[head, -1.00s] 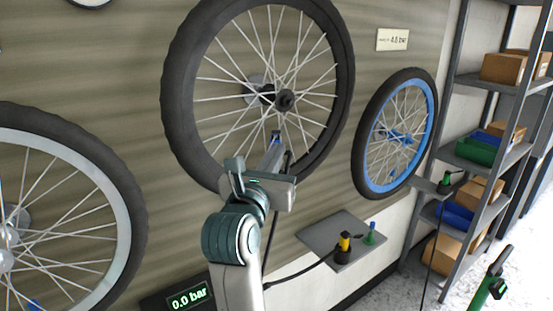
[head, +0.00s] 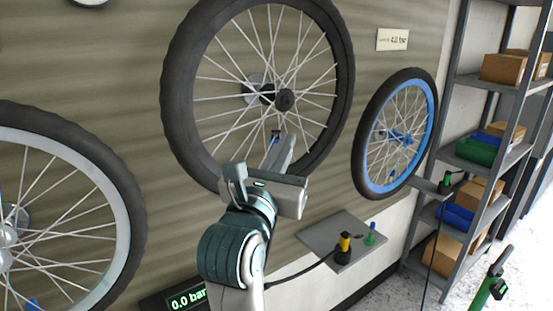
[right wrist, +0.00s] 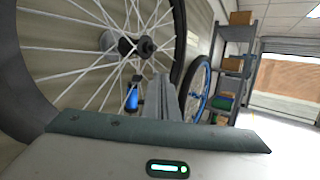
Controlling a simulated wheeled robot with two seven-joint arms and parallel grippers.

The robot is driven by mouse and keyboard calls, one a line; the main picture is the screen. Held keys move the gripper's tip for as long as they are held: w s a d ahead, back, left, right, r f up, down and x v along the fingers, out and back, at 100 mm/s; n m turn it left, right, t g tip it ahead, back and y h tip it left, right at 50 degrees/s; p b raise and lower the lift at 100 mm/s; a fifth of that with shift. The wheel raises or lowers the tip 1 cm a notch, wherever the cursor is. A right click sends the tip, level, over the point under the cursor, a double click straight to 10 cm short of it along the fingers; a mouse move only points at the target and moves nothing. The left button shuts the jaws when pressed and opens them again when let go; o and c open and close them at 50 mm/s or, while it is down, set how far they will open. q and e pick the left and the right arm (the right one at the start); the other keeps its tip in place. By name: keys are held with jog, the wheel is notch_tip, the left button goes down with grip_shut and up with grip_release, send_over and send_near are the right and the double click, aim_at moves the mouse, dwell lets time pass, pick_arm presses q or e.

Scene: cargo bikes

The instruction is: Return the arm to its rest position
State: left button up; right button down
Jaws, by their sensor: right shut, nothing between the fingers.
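My right gripper (head: 288,143) is shut and empty, in front of the lower part of the black-rimmed wheel (head: 335,95) on the wall. In the right wrist view its closed fingers (right wrist: 167,92) point at the spokes, close to a blue-marked valve (right wrist: 132,97). The valve also shows in the head view (head: 275,137), just left of the fingertips. I cannot tell whether the fingers touch anything there. My right arm reaches up from the bottom centre. My left gripper is out of view.
A silver-rimmed wheel (head: 115,190) is at left, a blue-rimmed wheel (head: 430,110) at right. A small grey shelf (head: 315,232) holds a yellow-black pump head (head: 344,245) with a hose. A display (head: 188,297) reads 0.0 bar. A shelf rack (head: 450,90) and green pump (head: 480,295) stand right.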

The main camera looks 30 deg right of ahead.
jog(key=f, duration=0.1)
jog(key=a+f+y, duration=0.1)
jog(key=f, duration=0.1)
jog(key=a+f+n+y, duration=0.1)
jog(key=f, duration=0.1)
jog(key=shift+w+a+f, duration=0.1)
jog(key=shift+w+f, duration=0.15)
jog(key=w+d+r, duration=0.1)
jog(key=w+d, duration=0.3)
jog(key=w, duration=0.3)
jog(key=shift+s, duration=0.1)
